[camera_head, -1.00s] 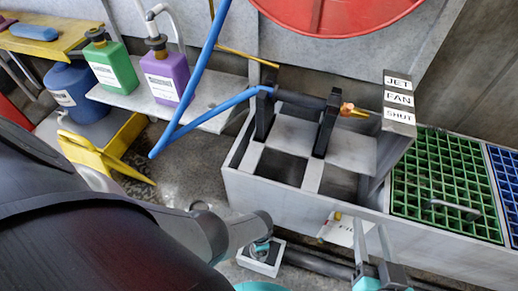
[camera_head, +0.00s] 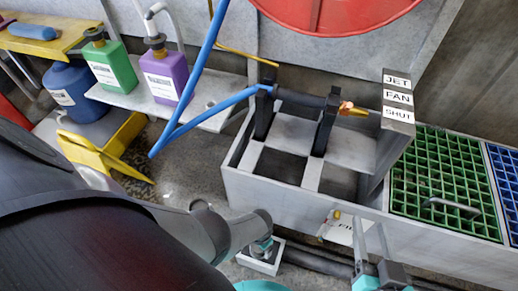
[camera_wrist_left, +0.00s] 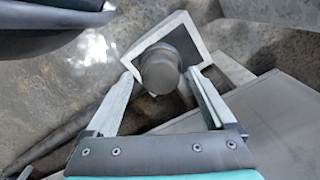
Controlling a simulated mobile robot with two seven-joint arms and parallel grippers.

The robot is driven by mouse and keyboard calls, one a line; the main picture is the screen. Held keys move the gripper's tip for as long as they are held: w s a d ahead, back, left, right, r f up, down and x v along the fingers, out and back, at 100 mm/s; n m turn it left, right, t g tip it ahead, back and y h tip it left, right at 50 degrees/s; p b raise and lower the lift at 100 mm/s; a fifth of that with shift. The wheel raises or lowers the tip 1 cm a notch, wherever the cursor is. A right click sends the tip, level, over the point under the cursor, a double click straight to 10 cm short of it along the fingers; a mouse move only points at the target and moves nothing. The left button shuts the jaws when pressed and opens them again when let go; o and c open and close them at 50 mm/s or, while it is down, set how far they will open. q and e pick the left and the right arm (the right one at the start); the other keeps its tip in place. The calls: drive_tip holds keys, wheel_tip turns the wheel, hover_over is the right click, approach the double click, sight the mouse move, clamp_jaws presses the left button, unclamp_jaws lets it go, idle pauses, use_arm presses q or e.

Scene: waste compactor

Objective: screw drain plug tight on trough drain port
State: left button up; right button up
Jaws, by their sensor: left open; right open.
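A grey round knob-like piece (camera_wrist_left: 160,70), which looks like the drain plug, stands in a square pale holder (camera_wrist_left: 187,33) in the left wrist view. My left gripper (camera_wrist_left: 158,80) is open, with its two fingertips at either side of the piece; I cannot tell whether they touch it. In the head view the pale holder (camera_head: 258,266) sits low in front of the trough (camera_head: 285,207), and my left wrist covers most of it. My right gripper (camera_head: 371,236) is open and empty, in front of the trough's front wall. I cannot make out the drain port clearly.
A white label plate with a brass-coloured tip (camera_head: 337,214) is on the trough front beside my right gripper. A dark pipe (camera_head: 315,262) runs low along the trough. A green grate (camera_head: 445,180) lies at right.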

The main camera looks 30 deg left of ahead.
use_arm(q)
drive_tip(key=n, duration=1.5)
idle(0.3)
clamp_jaws()
drive_tip(key=m, duration=0.4)
drive_tip(key=shift+a+m, duration=0.1)
drive_tip(key=shift+m, duration=0.2)
idle(0.9)
